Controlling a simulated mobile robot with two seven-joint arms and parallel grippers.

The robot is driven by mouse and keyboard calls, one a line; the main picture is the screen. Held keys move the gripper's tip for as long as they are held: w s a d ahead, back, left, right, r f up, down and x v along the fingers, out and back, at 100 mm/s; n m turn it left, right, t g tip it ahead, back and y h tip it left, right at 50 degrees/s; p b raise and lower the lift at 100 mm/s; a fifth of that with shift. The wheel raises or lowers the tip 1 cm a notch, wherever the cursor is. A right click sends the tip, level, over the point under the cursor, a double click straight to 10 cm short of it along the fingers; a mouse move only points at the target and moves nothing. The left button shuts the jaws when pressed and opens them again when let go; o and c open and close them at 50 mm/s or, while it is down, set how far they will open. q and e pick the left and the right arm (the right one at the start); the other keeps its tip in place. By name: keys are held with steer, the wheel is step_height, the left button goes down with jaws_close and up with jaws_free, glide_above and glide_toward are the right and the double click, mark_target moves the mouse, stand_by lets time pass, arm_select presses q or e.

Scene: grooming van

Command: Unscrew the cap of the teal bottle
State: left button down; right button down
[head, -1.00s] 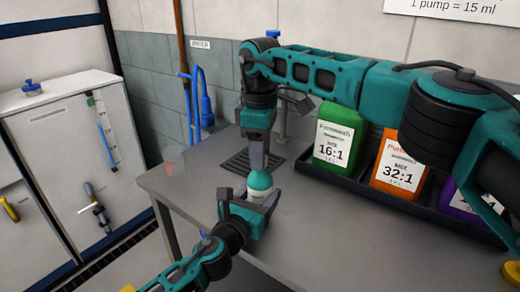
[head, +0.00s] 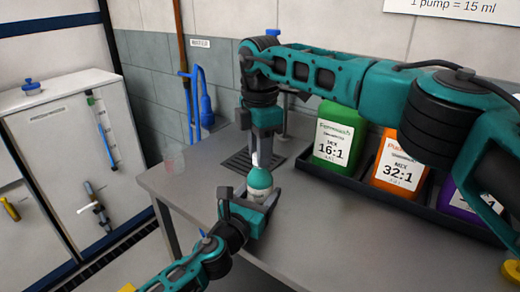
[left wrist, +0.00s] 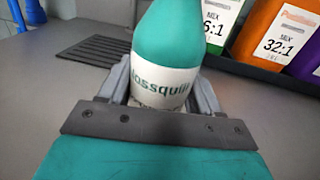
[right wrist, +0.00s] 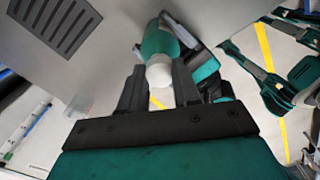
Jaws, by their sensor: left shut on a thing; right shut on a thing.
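The teal bottle (head: 260,180) stands upright on the grey counter, its white label partly hidden by my left gripper (head: 249,198). In the left wrist view the bottle's label (left wrist: 162,88) sits between the two fingers, and its top is cut off. My left gripper is shut around the bottle's body. My right gripper (head: 262,152) points down from above and is shut on the white cap (right wrist: 158,72). In the right wrist view the cap lies between the fingers at the bottle's teal shoulder. I cannot tell how far the cap is turned.
A black tray (head: 330,178) behind and right holds a green jug (head: 338,120), an orange jug (head: 390,180) and a purple jug (head: 462,205). A drain grille (head: 240,160) lies behind the bottle. A white cabinet (head: 60,130) stands at left.

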steer(key=n, duration=0.7)
steer(key=shift+n, duration=0.3)
steer(key=n, duration=1)
steer(key=shift+n, duration=0.4)
steer(key=n, duration=0.5)
steer(key=shift+n, duration=0.3)
steer(key=n, duration=0.5)
steer(key=shift+r, duration=0.1)
steer(key=n, duration=0.5)
steer(key=shift+n, duration=0.4)
steer(key=n, duration=0.5)
steer(key=shift+n, duration=0.3)
steer(key=n, duration=0.5)
steer(key=shift+n, duration=0.4)
